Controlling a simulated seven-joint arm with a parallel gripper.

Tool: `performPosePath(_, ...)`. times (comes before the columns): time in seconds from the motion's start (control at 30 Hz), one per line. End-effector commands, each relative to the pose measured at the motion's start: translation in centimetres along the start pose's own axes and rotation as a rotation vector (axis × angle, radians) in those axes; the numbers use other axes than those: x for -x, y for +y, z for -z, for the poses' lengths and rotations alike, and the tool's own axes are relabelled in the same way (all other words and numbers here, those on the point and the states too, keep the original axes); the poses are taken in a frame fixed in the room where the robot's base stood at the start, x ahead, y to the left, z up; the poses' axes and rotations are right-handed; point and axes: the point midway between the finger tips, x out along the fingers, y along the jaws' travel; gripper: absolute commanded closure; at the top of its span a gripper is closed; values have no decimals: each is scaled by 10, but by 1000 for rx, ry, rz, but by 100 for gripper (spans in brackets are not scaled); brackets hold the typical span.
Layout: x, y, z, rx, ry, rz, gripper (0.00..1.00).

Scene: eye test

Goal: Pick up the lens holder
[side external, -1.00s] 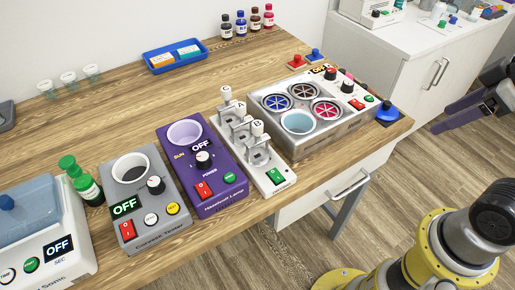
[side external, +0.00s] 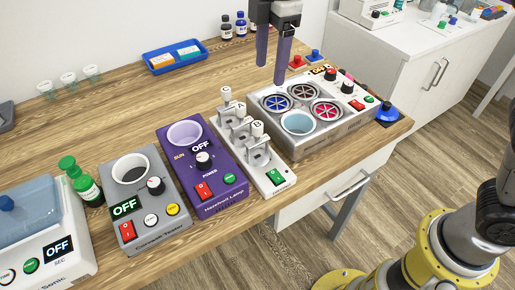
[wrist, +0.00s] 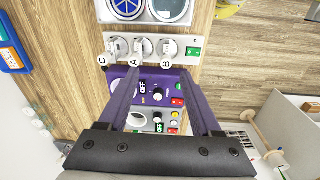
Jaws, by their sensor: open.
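No part carries a readable lens holder label. Three pale holders with white handles marked C (side external: 226,92), A (side external: 241,108) and B (side external: 257,128) sit in a row on a white rack (side external: 288,184); which one is meant, I cannot tell. In the wrist view the handles C (wrist: 102,62), A (wrist: 134,60) and B (wrist: 166,62) point toward my gripper. My gripper (side external: 271,73) is open and empty, with its fingers pointing down, well above the table. In the wrist view its fingertips (wrist: 160,72) are spread below handles A and B, apart from them.
A purple lamp box (side external: 219,163) and a grey tester (side external: 150,219) stand left of the rack. A metal unit with fans and a beaker (side external: 298,123) stands close on its right. A blue tray (side external: 154,67), bottles (side external: 240,23) and small glasses (side external: 68,79) are farther back. The table's middle back is clear.

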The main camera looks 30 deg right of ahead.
Motion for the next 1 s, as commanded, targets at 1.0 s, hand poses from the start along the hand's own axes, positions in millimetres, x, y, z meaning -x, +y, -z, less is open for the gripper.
performPosePath(1.0, -140, -16, 25, 54, -34, 62, 34)
